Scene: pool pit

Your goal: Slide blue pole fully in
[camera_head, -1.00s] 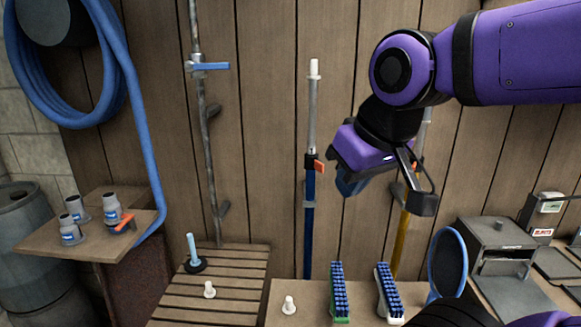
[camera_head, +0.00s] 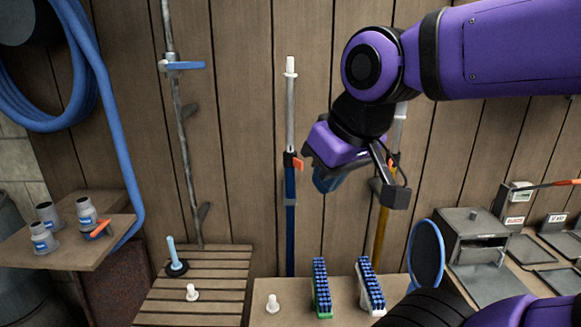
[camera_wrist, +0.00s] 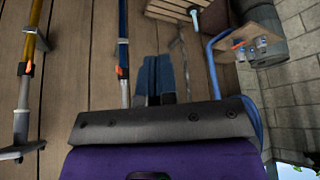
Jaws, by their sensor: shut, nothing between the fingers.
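The blue pole (camera_head: 290,215) stands upright against the wooden wall, with a grey inner tube (camera_head: 290,120) sticking out above it and a white tip on top. An orange lever clamp (camera_head: 294,162) sits where the tube meets the blue part. My gripper (camera_head: 328,180) is just to the right of the pole near the clamp, apart from it in the picture. In the wrist view the shut blue fingers (camera_wrist: 160,80) point along the wall, and the blue pole (camera_wrist: 123,30) with its clamp lies left of them. The gripper is shut and empty.
A yellow pole (camera_head: 383,230) stands to the right, partly behind my arm. Two brushes (camera_head: 321,285) and white pegs are on the bench below. A pipe with a blue valve handle (camera_head: 185,65) is at left, beside a coiled hose (camera_head: 50,95). Bare wall lies between.

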